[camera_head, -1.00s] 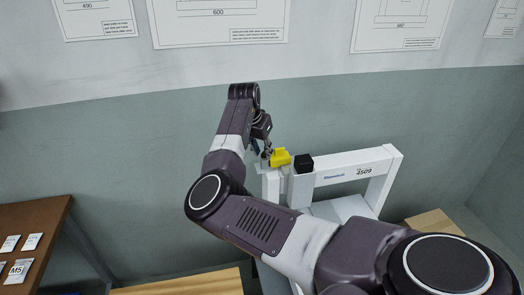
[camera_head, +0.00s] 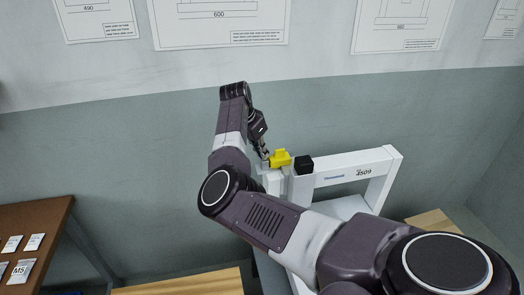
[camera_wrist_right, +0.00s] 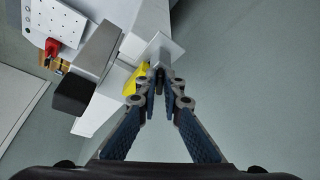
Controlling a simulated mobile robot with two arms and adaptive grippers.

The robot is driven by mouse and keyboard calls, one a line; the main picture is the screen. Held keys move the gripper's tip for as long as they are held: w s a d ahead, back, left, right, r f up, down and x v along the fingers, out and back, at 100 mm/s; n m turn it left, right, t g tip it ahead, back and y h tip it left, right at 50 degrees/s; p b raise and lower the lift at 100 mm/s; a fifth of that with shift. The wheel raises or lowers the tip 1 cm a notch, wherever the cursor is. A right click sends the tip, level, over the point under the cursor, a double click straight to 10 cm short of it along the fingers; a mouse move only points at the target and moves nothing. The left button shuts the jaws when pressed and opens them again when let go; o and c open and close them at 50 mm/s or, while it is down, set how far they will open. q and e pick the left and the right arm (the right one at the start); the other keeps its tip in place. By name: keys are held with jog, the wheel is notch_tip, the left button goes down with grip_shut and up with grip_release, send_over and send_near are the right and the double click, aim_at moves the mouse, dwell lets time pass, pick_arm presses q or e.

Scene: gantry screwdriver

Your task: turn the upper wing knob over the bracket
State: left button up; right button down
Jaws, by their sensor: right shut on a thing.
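My right gripper (camera_head: 264,156) is at the left end of the white gantry frame, beside a yellow block (camera_head: 281,158). In the right wrist view its fingers (camera_wrist_right: 160,82) come together at their tips. They are shut on a small dark part, taken as the upper wing knob (camera_wrist_right: 159,68), mostly hidden between the tips. A light grey plate (camera_wrist_right: 163,47), perhaps the bracket, lies just beyond the tips. The yellow block (camera_wrist_right: 132,82) shows left of the fingers. My left gripper is not in view.
The white gantry frame (camera_head: 347,168) carries a black block (camera_head: 304,165) right of the yellow one. A red part (camera_wrist_right: 52,47) is on the structure in the wrist view. A brown table (camera_head: 40,222) with packets stands at left. The wall lies behind.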

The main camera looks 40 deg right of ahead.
jog(key=m, duration=0.1)
jog(key=m+g+b, duration=0.1)
jog(key=shift+w+f+m, duration=0.15)
jog(key=shift+w+m, duration=0.1)
jog(key=shift+m, duration=0.05)
jog(key=shift+w+d+m+g+b, duration=0.15)
jog(key=shift+m+g+b, duration=0.35)
jog(key=shift+m+b, duration=1.15)
jog(key=shift+w+r+b, duration=0.1)
jog(key=shift+r+b, duration=0.1)
jog(key=shift+b, duration=0.1)
jog(key=c, duration=2.1)
grip_release()
